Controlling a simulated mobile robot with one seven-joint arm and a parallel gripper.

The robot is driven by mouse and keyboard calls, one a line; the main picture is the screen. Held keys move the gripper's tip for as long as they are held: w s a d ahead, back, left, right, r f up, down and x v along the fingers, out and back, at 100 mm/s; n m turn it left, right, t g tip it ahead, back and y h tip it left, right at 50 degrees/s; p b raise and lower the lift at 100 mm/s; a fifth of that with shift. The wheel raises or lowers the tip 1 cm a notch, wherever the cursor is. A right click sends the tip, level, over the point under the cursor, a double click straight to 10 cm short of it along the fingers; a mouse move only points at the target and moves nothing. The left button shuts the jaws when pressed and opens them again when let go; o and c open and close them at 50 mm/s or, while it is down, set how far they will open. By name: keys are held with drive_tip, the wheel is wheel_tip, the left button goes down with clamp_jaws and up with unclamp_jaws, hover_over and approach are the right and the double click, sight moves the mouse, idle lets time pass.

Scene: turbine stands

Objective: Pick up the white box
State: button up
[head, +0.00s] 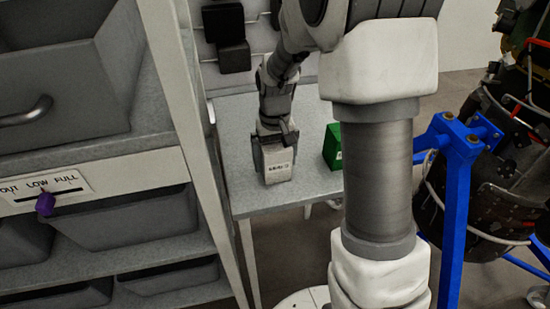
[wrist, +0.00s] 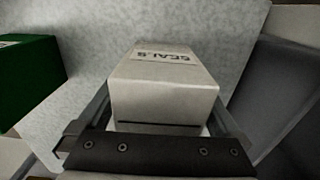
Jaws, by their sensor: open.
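The white box (head: 278,163) stands upright on the grey table (head: 236,190) in the head view, with dark lettering on its face. In the wrist view the white box (wrist: 165,90) fills the middle and its label reads SEALS. My gripper (head: 274,147) points down over the box. In the wrist view my gripper (wrist: 162,112) is open, with one finger on each side of the box. I cannot tell whether the fingers touch it. The box's lower part is hidden by the gripper in the wrist view.
A green box (head: 332,146) stands on the table to the right of the white box, partly behind my arm. A shelf rack with grey bins (head: 125,222) stands close on the left. A blue stand (head: 459,200) is at the right.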

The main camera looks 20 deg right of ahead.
sight(277, 145)
clamp_jaws()
idle(0.5)
drive_tip(key=shift+r, duration=0.1)
drive_tip(key=shift+r, duration=0.3)
drive_tip(key=r, duration=0.4)
drive_tip(key=shift+s+d, duration=0.1)
drive_tip(key=shift+s, duration=0.3)
drive_tip(key=s+d+r, duration=0.1)
drive_tip(key=s+r, duration=0.5)
drive_tip(key=s, duration=0.4)
drive_tip(key=shift+s+d, duration=0.3)
drive_tip(key=shift+s, duration=0.1)
drive_tip(key=shift+c, duration=1.8)
unclamp_jaws()
clamp_jaws()
